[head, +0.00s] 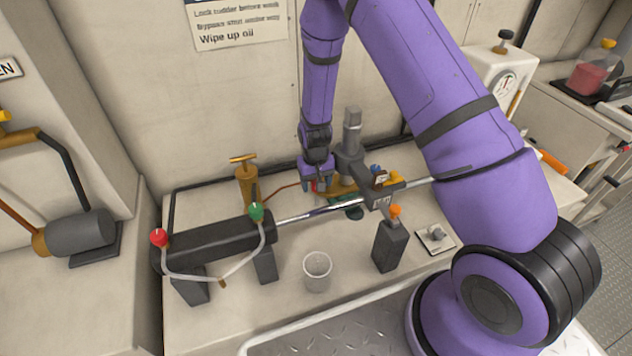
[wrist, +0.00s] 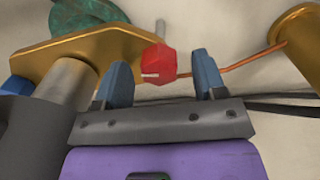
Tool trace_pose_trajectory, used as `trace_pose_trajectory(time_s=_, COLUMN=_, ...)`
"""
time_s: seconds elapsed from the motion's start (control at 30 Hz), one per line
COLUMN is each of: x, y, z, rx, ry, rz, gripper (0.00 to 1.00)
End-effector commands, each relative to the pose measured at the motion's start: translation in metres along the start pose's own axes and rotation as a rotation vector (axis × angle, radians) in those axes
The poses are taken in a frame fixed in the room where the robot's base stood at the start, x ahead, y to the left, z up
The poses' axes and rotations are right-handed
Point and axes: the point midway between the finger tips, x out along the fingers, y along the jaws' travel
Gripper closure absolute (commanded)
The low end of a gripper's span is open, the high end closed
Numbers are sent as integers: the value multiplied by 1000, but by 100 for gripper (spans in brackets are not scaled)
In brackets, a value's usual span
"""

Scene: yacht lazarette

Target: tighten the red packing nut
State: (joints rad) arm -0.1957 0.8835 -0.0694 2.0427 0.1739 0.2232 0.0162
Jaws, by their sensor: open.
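The red packing nut (wrist: 158,63) is a faceted red piece with a short white line, beside the end of a brass plate (wrist: 95,50) in the wrist view. A thin grey stem shows just beyond it. My gripper (wrist: 160,72) has its blue fingers apart, one on each side of the nut, with visible gaps, so it does not grip it. In the head view my gripper (head: 317,181) is low over the bench by the grey post (head: 352,135). The nut is mostly hidden there by my gripper.
A black cylinder (head: 215,243) with red and green fittings drives a silver rod across the bench. A clear cup (head: 317,271), a dark bottle with an orange cap (head: 390,246) and a brass T-handled pump (head: 245,182) stand nearby. A copper pipe (wrist: 235,68) runs right of the nut.

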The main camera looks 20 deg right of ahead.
Motion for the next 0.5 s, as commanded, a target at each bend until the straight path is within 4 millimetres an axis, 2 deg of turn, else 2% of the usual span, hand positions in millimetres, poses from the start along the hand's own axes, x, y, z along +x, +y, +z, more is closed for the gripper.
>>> trace_pose_trajectory(time_s=0.17, x=-16, y=0, z=-1, rx=-1, ry=4, rz=0, gripper=36)
trace_pose_trajectory(time_s=0.5, x=-76, y=0, z=-1, rx=0, ry=4, rz=-1, gripper=36)
